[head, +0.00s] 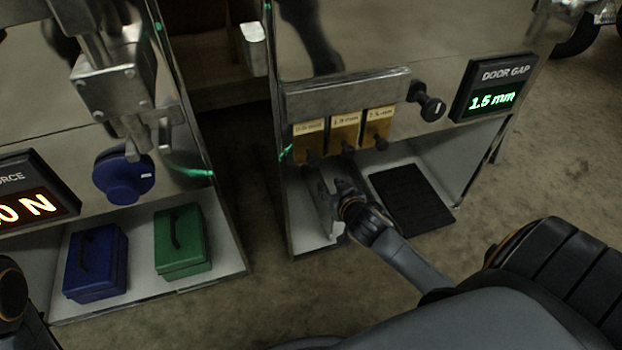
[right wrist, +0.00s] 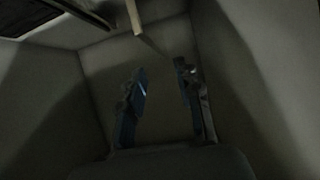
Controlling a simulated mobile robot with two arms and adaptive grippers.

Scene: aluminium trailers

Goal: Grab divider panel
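My right gripper (head: 333,200) reaches into the low bay under the yellow-tagged blocks in the head view. In the right wrist view its two fingers (right wrist: 161,70) stand apart with nothing between them, so it is open. A thin pale upright strip (right wrist: 134,17) shows beyond the fingertips at the top of the wrist view; it may be the edge of the divider panel, but I cannot be sure. In the head view the gripper and blocks hide most of that part of the bay. Only a dark piece of my left arm shows at the lower left; its gripper is out of view.
A black mat (head: 411,198) lies on the bay floor right of the gripper. Yellow-tagged blocks (head: 345,130) and a black knob (head: 430,105) are above. A door-gap display (head: 494,88) reads 1.5 mm. Blue (head: 95,264) and green (head: 181,242) cases stand in the left bay.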

